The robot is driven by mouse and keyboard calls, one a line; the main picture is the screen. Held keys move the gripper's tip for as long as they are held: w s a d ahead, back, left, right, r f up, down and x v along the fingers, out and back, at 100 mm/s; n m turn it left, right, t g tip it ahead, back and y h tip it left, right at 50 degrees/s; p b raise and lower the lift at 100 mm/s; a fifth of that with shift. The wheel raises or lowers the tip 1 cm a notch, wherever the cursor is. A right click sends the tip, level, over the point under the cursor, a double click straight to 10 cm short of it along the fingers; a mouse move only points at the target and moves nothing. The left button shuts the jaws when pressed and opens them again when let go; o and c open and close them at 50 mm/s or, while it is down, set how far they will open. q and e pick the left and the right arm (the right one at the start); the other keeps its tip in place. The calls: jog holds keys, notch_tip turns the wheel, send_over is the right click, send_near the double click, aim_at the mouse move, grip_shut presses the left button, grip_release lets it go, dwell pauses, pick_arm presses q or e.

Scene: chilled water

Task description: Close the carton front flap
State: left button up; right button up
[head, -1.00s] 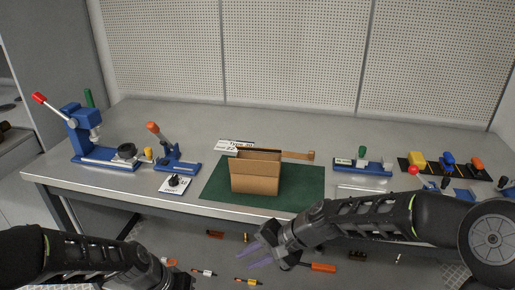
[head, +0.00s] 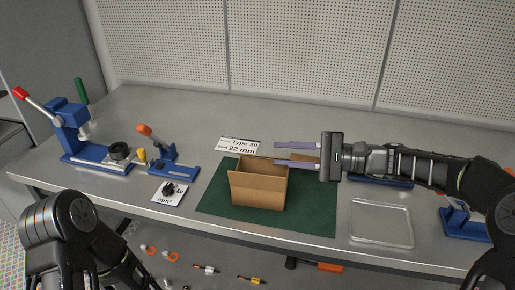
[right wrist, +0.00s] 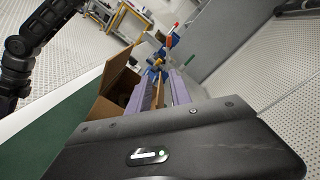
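The open brown carton (head: 257,194) stands on the green mat (head: 314,222), its front side facing me. I cannot tell the front flap apart from the front wall. My right gripper (head: 297,153) reaches in from the right at the carton's rear right, near its top. Its two purple fingers are apart and point left. In the right wrist view the carton (right wrist: 112,82) is left of the gripper (right wrist: 163,88), and a narrow brown strip (right wrist: 159,92) shows between the fingers; I cannot tell whether they touch it. My left arm is at the lower left, its fingers out of view.
A blue press (head: 68,130) with a red handle and a smaller blue tool (head: 165,165) stand left of the carton. A white label card (head: 240,145) lies behind it. A clear tray (head: 381,222) is at the right. Several small parts lie below the bench edge.

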pick_arm(q)
jog(key=shift+s+a+f+n, duration=0.25)
jog(key=shift+f+n, duration=0.1)
jog(key=shift+n, duration=0.45)
pick_arm(e)
jog(key=shift+w+d+f+m, duration=0.25)
jog(key=shift+d+f, duration=0.2)
jog(key=shift+f, duration=0.2)
jog(key=shift+w+d+f+m, duration=0.2)
jog(key=shift+d+f, duration=0.25)
jog(key=shift+f, duration=0.15)
jog(key=shift+a, duration=0.1)
jog(key=x, duration=0.7)
jog(key=shift+w+a+r+p, duration=0.15)
jog(key=shift+a+p, duration=0.15)
jog(key=shift+p, duration=0.1)
pick_arm(q)
jog(key=shift+r, duration=0.45)
pick_arm(e)
jog(key=shift+c, duration=0.5)
grip_shut()
